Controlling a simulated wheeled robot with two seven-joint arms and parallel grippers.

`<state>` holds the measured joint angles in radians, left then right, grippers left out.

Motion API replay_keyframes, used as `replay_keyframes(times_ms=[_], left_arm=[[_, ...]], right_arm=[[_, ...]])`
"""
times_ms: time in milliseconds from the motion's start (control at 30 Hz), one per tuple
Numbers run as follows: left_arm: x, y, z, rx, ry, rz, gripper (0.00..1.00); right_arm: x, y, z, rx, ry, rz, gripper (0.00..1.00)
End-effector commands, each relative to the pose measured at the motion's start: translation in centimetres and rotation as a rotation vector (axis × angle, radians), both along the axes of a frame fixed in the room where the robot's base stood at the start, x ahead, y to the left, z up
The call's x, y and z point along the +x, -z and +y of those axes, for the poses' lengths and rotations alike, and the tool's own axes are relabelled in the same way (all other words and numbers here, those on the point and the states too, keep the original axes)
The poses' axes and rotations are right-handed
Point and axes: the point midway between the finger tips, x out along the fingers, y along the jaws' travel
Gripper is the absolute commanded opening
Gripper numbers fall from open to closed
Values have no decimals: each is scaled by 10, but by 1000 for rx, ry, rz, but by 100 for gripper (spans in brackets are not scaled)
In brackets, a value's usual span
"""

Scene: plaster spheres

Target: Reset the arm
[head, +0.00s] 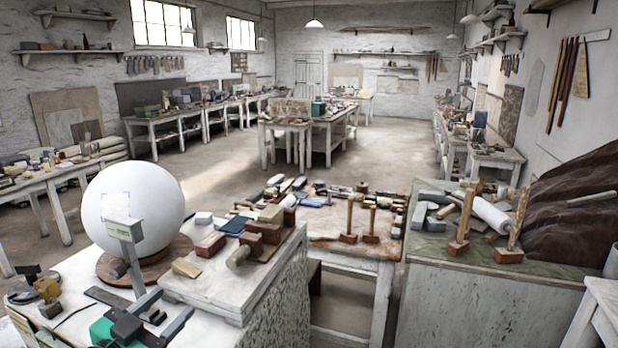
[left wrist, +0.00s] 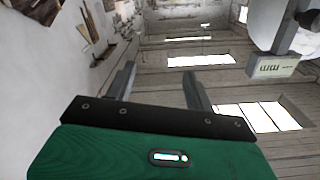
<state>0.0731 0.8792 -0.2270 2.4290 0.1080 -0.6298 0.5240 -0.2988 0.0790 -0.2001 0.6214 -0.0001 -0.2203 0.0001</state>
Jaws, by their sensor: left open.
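My left gripper (head: 166,308) is at the bottom left of the head view, low in front of the white sphere. It has a green body and two dark grey fingers. In the left wrist view the fingers (left wrist: 160,82) stand apart with nothing between them. The large white plaster sphere (head: 150,192) rests on a round wooden base (head: 172,257) on the near worktop. A grey upright gauge with a pale label plate (head: 124,228) stands before the sphere; its plate also shows in the left wrist view (left wrist: 271,67). My right gripper is not in view.
A pale slab (head: 205,287) right of the sphere carries blocks, including a red one (head: 210,244). Dark and yellow small items (head: 47,289) lie at the left. A green-topped bench (head: 480,262) with mallets stands to the right. Open floor (head: 225,170) lies beyond.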

Motion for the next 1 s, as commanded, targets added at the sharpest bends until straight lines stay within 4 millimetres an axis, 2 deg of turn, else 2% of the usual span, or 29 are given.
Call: replay_keyframes(times_ms=[167, 367, 500, 633, 767, 900, 1000], left_arm=[[-3, 23, 1, -2, -40, 57, 54], [-11, 57, 4, 2, -100, 152, 54], [-21, 89, 5, 11, -149, 244, 54], [-38, 128, 7, 22, -206, 364, 54], [-72, 183, 6, 42, -273, 553, 54], [-124, 240, 3, 76, -331, 790, 54], [-161, 269, -2, 96, -351, 939, 54]], right_arm=[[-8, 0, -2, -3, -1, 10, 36], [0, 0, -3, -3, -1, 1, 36], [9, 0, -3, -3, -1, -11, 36], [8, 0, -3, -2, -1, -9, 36], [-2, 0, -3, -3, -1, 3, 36], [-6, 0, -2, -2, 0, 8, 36], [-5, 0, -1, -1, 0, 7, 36]])
